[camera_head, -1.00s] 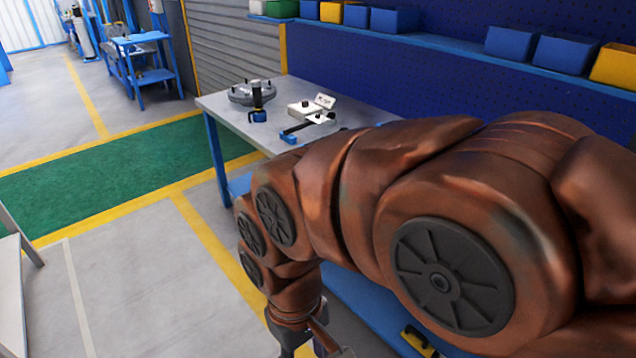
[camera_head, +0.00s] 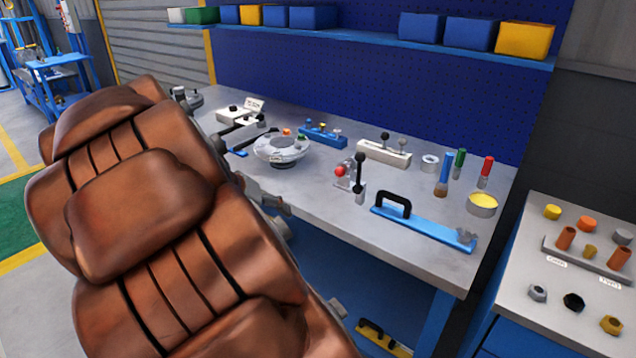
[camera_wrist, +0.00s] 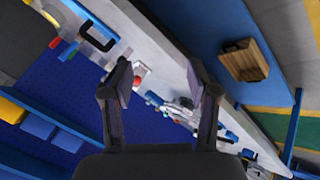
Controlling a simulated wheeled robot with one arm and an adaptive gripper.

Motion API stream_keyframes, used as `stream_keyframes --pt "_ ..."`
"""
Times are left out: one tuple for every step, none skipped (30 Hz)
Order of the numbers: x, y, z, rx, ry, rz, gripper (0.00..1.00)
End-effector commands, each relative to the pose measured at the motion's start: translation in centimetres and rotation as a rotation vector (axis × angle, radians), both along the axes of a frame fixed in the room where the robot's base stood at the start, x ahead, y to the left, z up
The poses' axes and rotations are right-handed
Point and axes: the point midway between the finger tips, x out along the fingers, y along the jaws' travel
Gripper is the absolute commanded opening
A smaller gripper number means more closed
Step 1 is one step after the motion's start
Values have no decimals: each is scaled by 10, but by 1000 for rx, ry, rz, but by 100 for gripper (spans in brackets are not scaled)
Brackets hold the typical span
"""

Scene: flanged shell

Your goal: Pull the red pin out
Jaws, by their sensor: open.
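A pale round flanged shell (camera_head: 282,149) sits on the workbench, left of centre in the head view. I cannot tell for sure whether the orange-red piece is the red pin. A red ball knob (camera_head: 341,171) is on a small fixture to the right. In the wrist view, my gripper (camera_wrist: 160,80) is open and empty, its fingers wide apart. The bench top shows beyond them, tilted, with the red knob (camera_wrist: 137,81) near the left finger.
The workbench (camera_head: 410,250) also carries a blue plate with a black handle (camera_head: 425,222), a cream lever block (camera_head: 384,153), upright colour-handled tools (camera_head: 486,168) and a yellow-filled bowl (camera_head: 482,204). A side table (camera_head: 520,265) stands right. Bins (camera_head: 416,26) line the shelf above.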

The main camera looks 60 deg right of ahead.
Motion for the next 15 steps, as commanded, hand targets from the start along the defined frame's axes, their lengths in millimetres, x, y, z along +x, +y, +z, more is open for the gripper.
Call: stream_keyframes --pt "1 -28 -9 -58 -6 -53 59" --pt "2 -43 -9 -96 -14 -80 59" --pt "5 -62 -9 -146 -25 -111 59" --pt "7 -77 -10 -181 -34 -132 59" --pt "8 -92 -11 -217 -42 -154 59" --pt "8 -110 -12 -263 -51 -180 59" --pt "9 -124 -14 -294 -56 -197 59" --pt "10 -138 -16 -326 -64 -213 59" --pt "12 -156 -18 -370 -79 -231 59" --pt "13 -169 -20 -400 -88 -242 59" --pt "14 -182 -24 -427 -95 -253 59" --pt "15 -199 -28 -461 -107 -263 59" --pt "16 -210 -31 -486 -118 -271 59" --pt "17 -220 -33 -508 -127 -276 59" --pt "18 -234 -38 -534 -137 -283 59"
